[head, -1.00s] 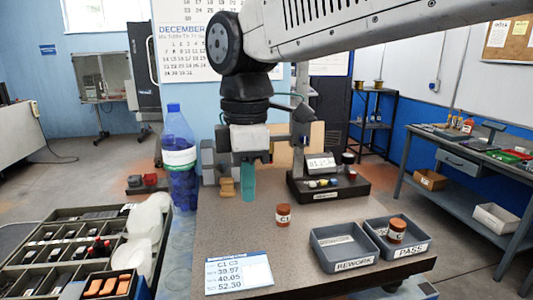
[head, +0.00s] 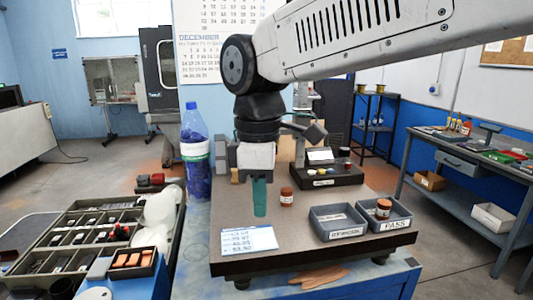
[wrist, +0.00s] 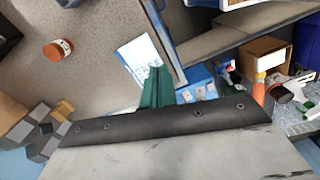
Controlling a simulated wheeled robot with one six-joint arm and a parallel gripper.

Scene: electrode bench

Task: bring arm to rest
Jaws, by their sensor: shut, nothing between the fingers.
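My gripper (head: 260,196) hangs from my arm in the head view, its green fingers together and empty. They point down above the bench top (head: 300,217), near the printed card (head: 249,240). In the wrist view the gripper (wrist: 155,72) shows as green fingers pressed together, with the card (wrist: 136,58) beyond them. An orange-brown jar (head: 286,196) stands on the bench just right of the gripper, apart from it; it also shows in the wrist view (wrist: 58,49). A second such jar (head: 383,208) sits in the PASS tray (head: 395,224).
The REWORK tray (head: 346,232) stands left of the PASS tray. A dark stand (head: 327,180) is behind, and a blue bottle (head: 195,150) is at the bench's left. A compartment organiser (head: 85,235) lies farther left. A side bench (head: 460,165) is at right.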

